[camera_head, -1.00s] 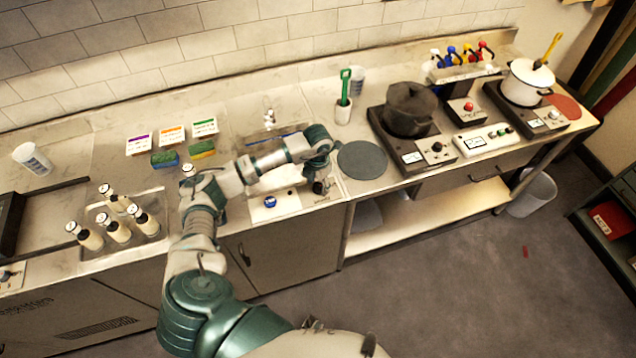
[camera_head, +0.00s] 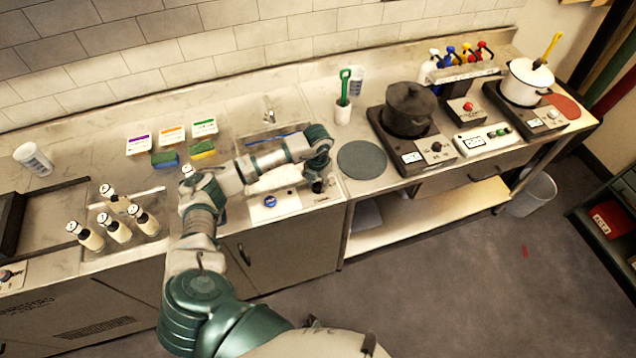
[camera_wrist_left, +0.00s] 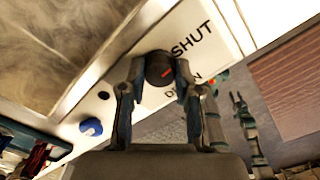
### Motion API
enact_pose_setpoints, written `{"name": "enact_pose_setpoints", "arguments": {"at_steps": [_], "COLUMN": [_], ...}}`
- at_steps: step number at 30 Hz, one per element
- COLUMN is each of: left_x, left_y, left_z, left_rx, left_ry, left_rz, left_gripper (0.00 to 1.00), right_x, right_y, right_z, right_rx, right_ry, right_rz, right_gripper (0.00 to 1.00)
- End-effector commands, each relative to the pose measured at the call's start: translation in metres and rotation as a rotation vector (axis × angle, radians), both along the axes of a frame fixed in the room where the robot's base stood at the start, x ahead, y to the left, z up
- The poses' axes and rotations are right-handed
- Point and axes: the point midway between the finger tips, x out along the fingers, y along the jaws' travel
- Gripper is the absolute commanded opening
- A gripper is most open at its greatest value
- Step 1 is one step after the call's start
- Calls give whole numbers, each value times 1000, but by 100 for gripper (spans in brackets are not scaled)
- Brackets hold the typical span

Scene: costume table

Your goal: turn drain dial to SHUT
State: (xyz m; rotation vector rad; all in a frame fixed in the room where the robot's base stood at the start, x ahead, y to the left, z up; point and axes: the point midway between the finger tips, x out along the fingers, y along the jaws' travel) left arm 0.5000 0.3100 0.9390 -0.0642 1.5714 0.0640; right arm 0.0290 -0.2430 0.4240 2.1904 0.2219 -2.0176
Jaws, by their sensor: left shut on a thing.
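A second word below is partly covered by a finger. My left gripper (camera_wrist_left: 156,75) is shut on the dial, one finger on each side. In the head view my left gripper (camera_head: 317,186) hangs over the counter edge and mostly hides the dial.
A blue knob (camera_head: 270,201) sits on the panel left of the dial. The sink and tap (camera_head: 268,110) lie behind my left arm. A grey round mat (camera_head: 362,160) and a black pot (camera_head: 409,108) stand to the right. Several bottles (camera_head: 116,228) stand at left.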

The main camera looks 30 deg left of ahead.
Motion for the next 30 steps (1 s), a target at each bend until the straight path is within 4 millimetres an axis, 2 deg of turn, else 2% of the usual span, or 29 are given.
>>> {"name": "enact_pose_setpoints", "arguments": {"at_steps": [4,5,6,8,16,20,23,30], "left_x": [0,0,0,0,0,1,2,2], "left_y": [1,1,1,1,0,0,1,1], "left_z": [0,0,0,0,1,9,25,79], "left_rx": [2,2,2,2,0,-1,-1,0], "left_ry": [-1,-1,-1,-1,-1,-3,-5,-5], "left_rz": [1,0,0,0,-2,-3,-2,-1], "left_gripper": [0,35,45,57,57,57,57,57], "right_x": [0,0,0,0,1,0,0,0], "right_y": [0,0,0,-1,-3,-3,-2,-1], "right_z": [0,0,0,0,0,0,0,0], "right_rx": [0,-1,-1,-1,-3,-3,-2,-1], "right_ry": [0,0,0,0,-1,-2,-1,-1], "right_rz": [0,0,0,0,1,1,1,0], "right_gripper": [40,40,40,40,40,40,40,40]}}
